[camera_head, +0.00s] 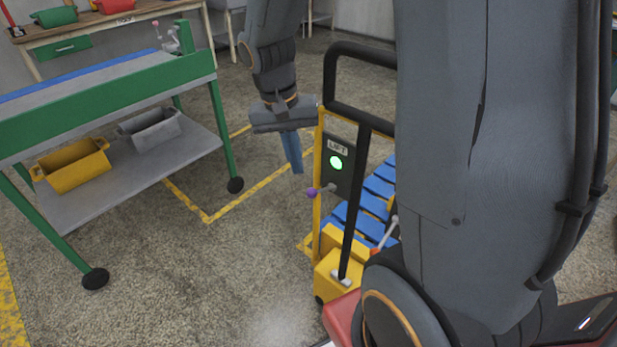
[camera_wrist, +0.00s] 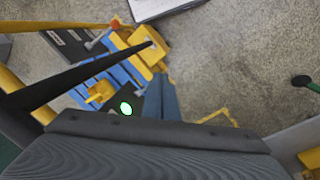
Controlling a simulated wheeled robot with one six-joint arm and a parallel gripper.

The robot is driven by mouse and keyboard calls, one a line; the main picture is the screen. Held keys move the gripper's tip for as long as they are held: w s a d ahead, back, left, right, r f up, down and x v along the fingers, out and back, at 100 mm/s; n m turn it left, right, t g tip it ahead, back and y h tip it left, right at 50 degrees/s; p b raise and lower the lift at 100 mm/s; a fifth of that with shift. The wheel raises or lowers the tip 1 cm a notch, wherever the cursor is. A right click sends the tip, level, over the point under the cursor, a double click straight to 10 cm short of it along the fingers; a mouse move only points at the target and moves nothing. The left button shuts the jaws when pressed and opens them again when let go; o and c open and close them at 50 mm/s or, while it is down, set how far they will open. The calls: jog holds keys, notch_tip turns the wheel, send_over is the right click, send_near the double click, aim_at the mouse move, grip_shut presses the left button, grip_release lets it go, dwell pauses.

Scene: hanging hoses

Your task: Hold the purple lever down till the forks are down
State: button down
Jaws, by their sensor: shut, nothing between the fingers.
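The purple lever's knob (camera_head: 312,192) sticks out to the left from a dark panel marked LIFT (camera_head: 340,182) on a yellow lift truck. A green lamp (camera_head: 336,162) glows on the panel; it also shows in the wrist view (camera_wrist: 126,108). My gripper (camera_head: 296,168) is shut and empty, blue fingers pointing down, above and slightly left of the knob in the picture, apart from it. In the wrist view the shut fingers (camera_wrist: 161,100) show, but I cannot make out the knob. The forks are not clearly visible; blue slats (camera_head: 372,205) lie behind the panel.
A black handle frame (camera_head: 329,80) rises beside the panel. A second lever with a pale grip (camera_head: 391,229) stands at the truck's right. A green-legged table (camera_head: 105,110) with a yellow bin (camera_head: 72,166) and grey bin (camera_head: 150,128) stands left. Floor between is clear.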

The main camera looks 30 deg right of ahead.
jog(key=w+d+f+m+h, duration=0.1)
jog(key=w+d+m, duration=0.3)
jog(key=w, duration=0.6)
jog(key=shift+w+d+m+h, duration=0.25)
jog(key=shift+d+m+h, duration=0.15)
jog(key=shift+m+h, duration=0.45)
jog(key=shift+f, duration=0.15)
send_near(322, 190)
jog(key=shift+s+a+f+p, duration=0.1)
jog(key=shift+a+f+p, duration=0.05)
jog(key=shift+f+p, duration=0.4)
jog(key=shift+s+a+f+p, duration=0.1)
jog(key=shift+f+p, duration=0.2)
jog(key=shift+f, duration=0.45)
jog(key=shift+a, duration=0.1)
